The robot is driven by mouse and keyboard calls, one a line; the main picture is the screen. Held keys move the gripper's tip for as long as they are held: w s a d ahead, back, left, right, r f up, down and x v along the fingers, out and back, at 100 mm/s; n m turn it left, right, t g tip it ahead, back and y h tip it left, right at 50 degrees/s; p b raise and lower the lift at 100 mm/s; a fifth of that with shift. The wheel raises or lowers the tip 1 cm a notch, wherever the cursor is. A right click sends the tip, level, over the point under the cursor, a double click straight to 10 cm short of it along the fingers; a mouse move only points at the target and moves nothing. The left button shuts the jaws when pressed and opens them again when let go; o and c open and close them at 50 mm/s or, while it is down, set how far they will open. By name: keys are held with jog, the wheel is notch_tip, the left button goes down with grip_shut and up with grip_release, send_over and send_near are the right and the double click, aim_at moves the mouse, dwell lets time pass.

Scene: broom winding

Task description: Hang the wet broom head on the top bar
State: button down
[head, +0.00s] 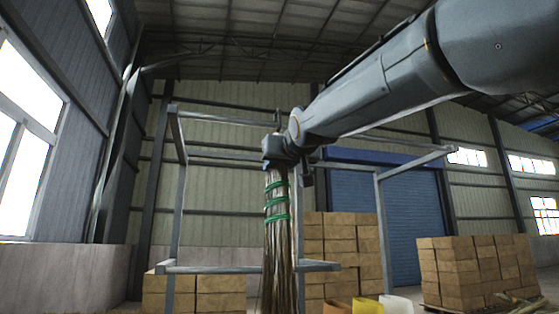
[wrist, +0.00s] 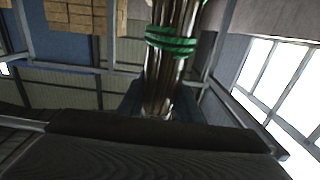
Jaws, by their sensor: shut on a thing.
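The broom head (head: 279,245) is a long brown bundle with green bands (head: 277,201) around its upper part. It hangs upright below my gripper (head: 279,158), which is shut on its top end. A thin loop-like piece (head: 278,117) sticks up just above the gripper. The grey metal rack (head: 171,215) stands around and behind the bundle, with a top bar (head: 225,118) at about the loop's height. I cannot tell whether the loop touches the bar. In the wrist view the banded bundle (wrist: 172,65) runs into my gripper (wrist: 160,108).
Stacked cardboard boxes (head: 340,245) stand behind the rack, and another stack (head: 478,272) is at the right. A yellow container (head: 367,306) and a white container (head: 397,304) are low in front. A lower rack bar (head: 215,269) crosses near the bundle.

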aim_at(283, 169)
jog(key=shift+w+a+r, duration=0.1)
jog(key=shift+w, duration=0.25)
jog(key=shift+f+b, duration=1.25)
jog(key=shift+b, duration=0.1)
jog(key=c, duration=1.3)
grip_release()
jog(key=shift+c, duration=0.2)
jog(key=shift+o, duration=0.7)
jog(key=shift+f, duration=0.1)
jog(key=b+v, duration=0.2)
jog(key=v, duration=0.5)
jog(key=shift+s, duration=0.4)
